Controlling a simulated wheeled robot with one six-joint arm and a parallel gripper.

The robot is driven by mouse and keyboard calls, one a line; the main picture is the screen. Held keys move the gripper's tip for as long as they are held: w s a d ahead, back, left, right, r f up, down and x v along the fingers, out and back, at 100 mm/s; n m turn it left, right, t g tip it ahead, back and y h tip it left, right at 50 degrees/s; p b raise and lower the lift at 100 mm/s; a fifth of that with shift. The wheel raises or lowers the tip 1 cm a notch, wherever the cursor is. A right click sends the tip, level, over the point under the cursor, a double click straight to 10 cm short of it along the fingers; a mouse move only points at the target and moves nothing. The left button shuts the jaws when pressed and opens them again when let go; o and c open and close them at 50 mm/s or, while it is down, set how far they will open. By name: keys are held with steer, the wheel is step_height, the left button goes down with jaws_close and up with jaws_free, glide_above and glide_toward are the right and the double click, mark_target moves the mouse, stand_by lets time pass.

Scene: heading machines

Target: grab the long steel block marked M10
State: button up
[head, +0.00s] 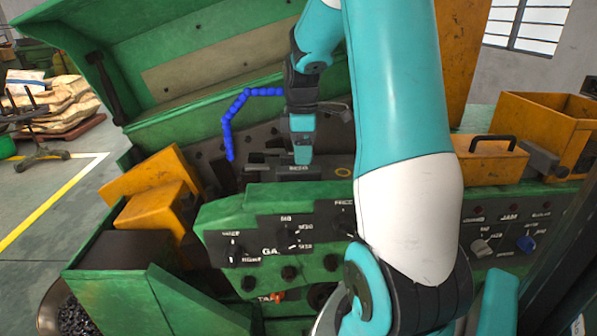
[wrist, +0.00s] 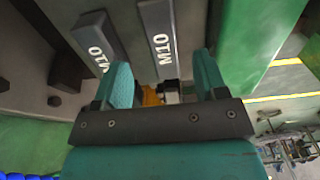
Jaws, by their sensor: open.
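Two grey steel blocks marked M10 lie side by side in the wrist view. One block (wrist: 155,25) runs up between my fingers' lines and out of the top edge, so its full length is hidden. The other block (wrist: 92,35) lies to its left, tilted in the picture, and looks shorter. My gripper (wrist: 163,72) is open, with its teal fingers apart and nothing between them. In the head view my gripper (head: 303,158) points down close above a dark block (head: 298,173) with small white lettering. I cannot tell whether they touch.
A green machine panel (head: 275,225) with knobs stands in front of the blocks. A blue segmented hose (head: 228,122) curves up at the left. Yellow boxes (head: 490,160) stand to the right. A raised green cover (head: 190,60) is behind.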

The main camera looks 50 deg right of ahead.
mark_target(299, 168)
steer(key=shift+w+a+f+p, duration=0.15)
steer(key=shift+f+p, duration=0.5)
steer(key=shift+f, duration=0.75)
steer(key=shift+a+f+p, duration=0.15)
steer(key=shift+f+p, duration=0.45)
steer(key=shift+f, duration=0.75)
steer(key=shift+r, duration=0.1)
jaws_close()
